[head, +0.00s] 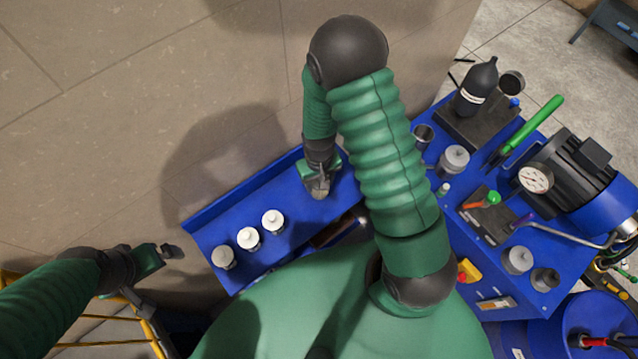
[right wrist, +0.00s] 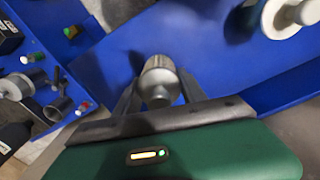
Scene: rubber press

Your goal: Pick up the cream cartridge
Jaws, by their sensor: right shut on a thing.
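My right gripper (head: 319,190) is low over the right part of the blue shelf in the head view. In the right wrist view its two fingers (right wrist: 156,98) are shut on the cream cartridge (right wrist: 159,78), a small cylinder that looks dull grey-beige in the shade. It stands between the fingers, at or close to the shelf surface; I cannot tell if it touches. In the head view the gripper mostly hides it. My left gripper (head: 172,251) is off the shelf's left end, with nothing visible in it; its finger gap is unclear.
Three pale cartridges (head: 249,238) stand in a row on the blue shelf (head: 205,228), left of my right gripper. A blue bench (head: 475,225) at right carries a motor (head: 567,180), a gauge (head: 536,179), a black bottle (head: 477,85) and a green-handled lever (head: 535,125).

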